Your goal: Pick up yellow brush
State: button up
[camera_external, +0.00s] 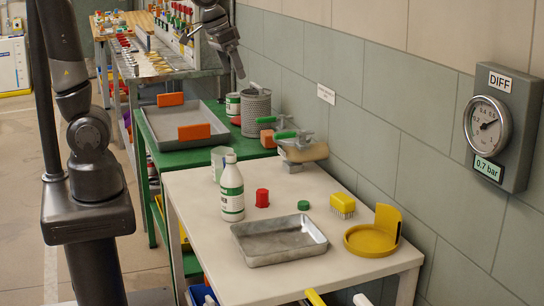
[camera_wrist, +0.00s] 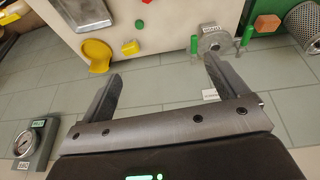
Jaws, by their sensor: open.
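The yellow brush (camera_external: 343,203) lies on the white table with its pale bristles facing down, near the wall-side edge. In the wrist view the brush (camera_wrist: 131,47) shows small and orange-yellow, near the table's edge, beyond my fingers. My gripper (camera_external: 238,68) is high at the back, near the wall and above the green bench, well away from the brush. In the wrist view my gripper (camera_wrist: 163,68) has its two dark fingers spread wide, with only floor or wall tiles showing between them.
A green cap (camera_external: 303,205), red cap (camera_external: 262,198), metal tray (camera_external: 279,241) and white bottle (camera_external: 231,188) share the white table (camera_external: 200,262). A grey clamp-like fitting (camera_external: 302,153) is behind. A gauge (camera_external: 487,124) hangs on the wall.

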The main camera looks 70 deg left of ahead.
jog(key=w+d+f+g, duration=0.1)
jog(key=w+d+f, duration=0.1)
jog(key=w, duration=0.3)
jog(key=w+d+f, duration=0.2)
jog(key=w, duration=0.3)
jog(key=n+g, duration=0.1)
jog(key=g, duration=0.2)
send_over(346, 196)
jog(key=f, duration=2.1)
jog(key=shift+s+a+f, duration=0.15)
jog(key=shift+s+f, duration=0.05)
jog(key=shift+s, duration=0.05)
jog(key=f, duration=1.1)
jog(key=shift+w+f, duration=0.1)
jog(key=shift+w, duration=0.2)
jog(key=c, duration=1)
jog(key=shift+c, duration=0.5)
